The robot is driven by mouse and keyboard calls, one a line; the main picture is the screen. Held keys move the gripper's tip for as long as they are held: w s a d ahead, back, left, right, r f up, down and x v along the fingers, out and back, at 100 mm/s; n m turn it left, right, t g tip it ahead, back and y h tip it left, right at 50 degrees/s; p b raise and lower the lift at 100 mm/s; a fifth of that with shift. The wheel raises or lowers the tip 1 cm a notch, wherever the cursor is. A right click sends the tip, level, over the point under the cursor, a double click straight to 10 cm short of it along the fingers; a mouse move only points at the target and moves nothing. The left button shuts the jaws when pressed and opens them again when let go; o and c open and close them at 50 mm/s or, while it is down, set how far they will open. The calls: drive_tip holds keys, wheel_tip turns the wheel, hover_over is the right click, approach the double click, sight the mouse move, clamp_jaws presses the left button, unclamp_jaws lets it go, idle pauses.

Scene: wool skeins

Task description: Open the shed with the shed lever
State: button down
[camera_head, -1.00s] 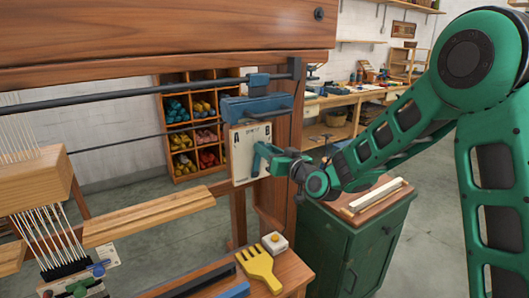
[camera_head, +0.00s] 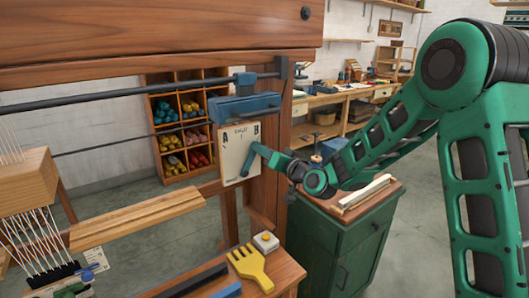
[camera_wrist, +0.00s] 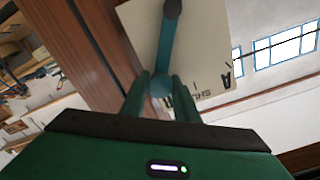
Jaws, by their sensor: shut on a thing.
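The shed lever (camera_head: 249,161) is a short blue-teal bar on a pale plate (camera_head: 232,147) marked A on the left and B on the right. It leans up and right, toward B. My green gripper (camera_head: 261,149) is shut on its upper end. In the wrist view, the lever (camera_wrist: 168,45) runs from a dark pivot to a round knob between the fingers of my gripper (camera_wrist: 159,90). The plate (camera_wrist: 205,45) appears upside down there, and the fingers hide part of its lettering.
A blue block (camera_head: 245,106) sits on the loom just above the plate. A yellow comb (camera_head: 251,265) and a small white box (camera_head: 265,241) lie on the wooden bench below. A green cabinet (camera_head: 340,255) stands at the right, under my arm.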

drive_tip(key=c, duration=1.4)
unclamp_jaws()
drive_tip(key=shift+r, duration=0.15)
drive_tip(key=shift+w+d, duration=0.1)
drive_tip(key=shift+d+f, duration=0.1)
drive_tip(key=shift+f, duration=0.1)
drive_tip(key=v, duration=1)
drive_tip(key=shift+s+r, duration=0.15)
drive_tip(key=shift+s, duration=0.25)
